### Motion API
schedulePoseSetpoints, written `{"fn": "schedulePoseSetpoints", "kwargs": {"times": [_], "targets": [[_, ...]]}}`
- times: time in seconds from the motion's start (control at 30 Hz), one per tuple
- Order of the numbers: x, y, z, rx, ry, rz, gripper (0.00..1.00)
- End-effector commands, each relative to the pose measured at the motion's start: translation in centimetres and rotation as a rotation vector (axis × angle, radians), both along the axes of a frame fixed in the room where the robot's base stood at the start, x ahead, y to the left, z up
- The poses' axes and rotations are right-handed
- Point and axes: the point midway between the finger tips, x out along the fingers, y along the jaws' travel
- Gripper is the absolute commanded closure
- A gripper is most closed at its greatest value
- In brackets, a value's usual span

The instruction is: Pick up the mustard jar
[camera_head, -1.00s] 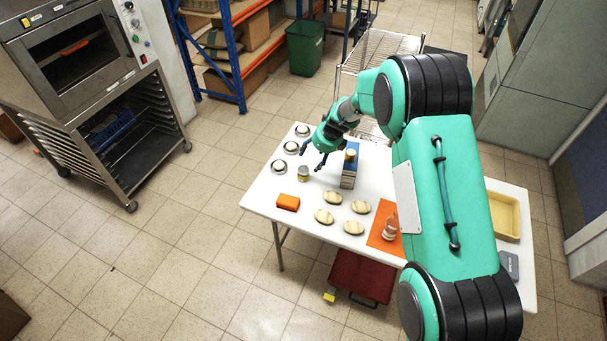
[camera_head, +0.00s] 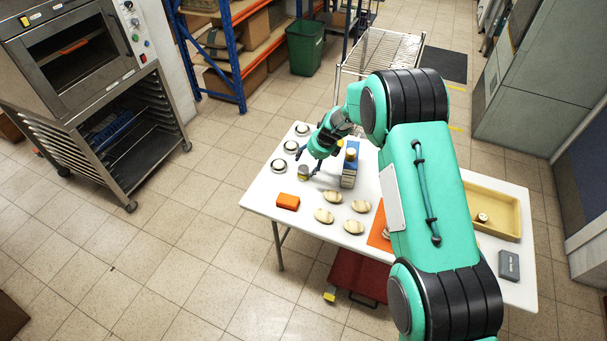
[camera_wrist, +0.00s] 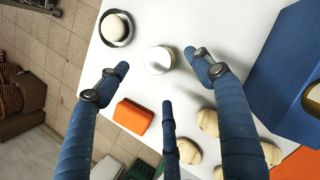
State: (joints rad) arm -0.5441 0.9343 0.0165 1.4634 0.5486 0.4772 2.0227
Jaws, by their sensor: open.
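A small jar with a pale lid and a yellowish band, which looks like the mustard jar (camera_head: 304,173), stands upright on the white table (camera_head: 262,196). In the wrist view the jar (camera_wrist: 158,60) is seen from above, between the spread fingers. My gripper (camera_head: 309,165) is open and empty, with its blue fingers just over and around the jar. In the wrist view the gripper (camera_wrist: 155,82) has one finger left of the jar, one right and one below it. I cannot tell whether any finger touches it.
An orange block (camera_head: 288,202) and several pale oval pieces (camera_head: 333,197) lie in front. Several round dishes (camera_head: 279,166) line the left edge. A tan tray (camera_head: 478,201) holding a small jar is at the right.

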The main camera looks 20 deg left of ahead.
Motion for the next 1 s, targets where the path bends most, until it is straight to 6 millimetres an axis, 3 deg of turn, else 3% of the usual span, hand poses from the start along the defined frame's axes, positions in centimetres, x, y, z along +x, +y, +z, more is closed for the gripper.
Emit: {"fn": "schedulePoseSetpoints", "kwargs": {"times": [0.3,1.0], "targets": [[0.5,1.2,-3.1,0.000,-0.001,0.000,0.33],[0.7,1.7,-4.3,0.000,-0.001,0.001,0.33]]}}
